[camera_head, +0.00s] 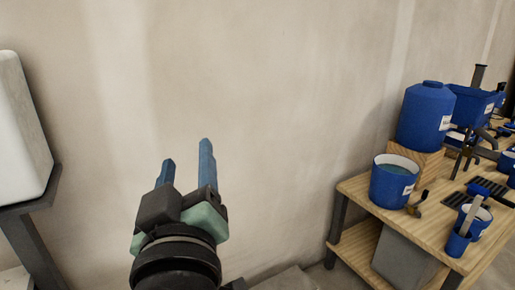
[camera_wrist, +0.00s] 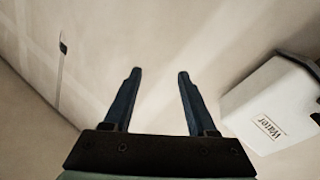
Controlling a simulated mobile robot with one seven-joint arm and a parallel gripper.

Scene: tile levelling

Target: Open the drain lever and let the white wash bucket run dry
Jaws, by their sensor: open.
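No plainly white bucket shows on the bench. An open blue bucket (camera_head: 391,187) with a pale rim and a white label stands at the bench's near left corner, with water in it. A small brass tap with a dark lever (camera_head: 417,204) is at its lower right; whether the lever is open or shut is too small to tell. My gripper (camera_head: 187,155) is open and empty, raised in front of the bare wall, well left of the bench. Its two blue fingers (camera_wrist: 158,73) stand apart in the wrist view with nothing between them.
A white container (camera_head: 20,130) stands on a dark stand at the left; a white container labelled "Water" (camera_wrist: 275,105) shows in the wrist view. The wooden bench (camera_head: 350,188) holds a blue drum (camera_head: 425,115), a blue cup (camera_head: 458,243) and tools. Free space lies between gripper and bench.

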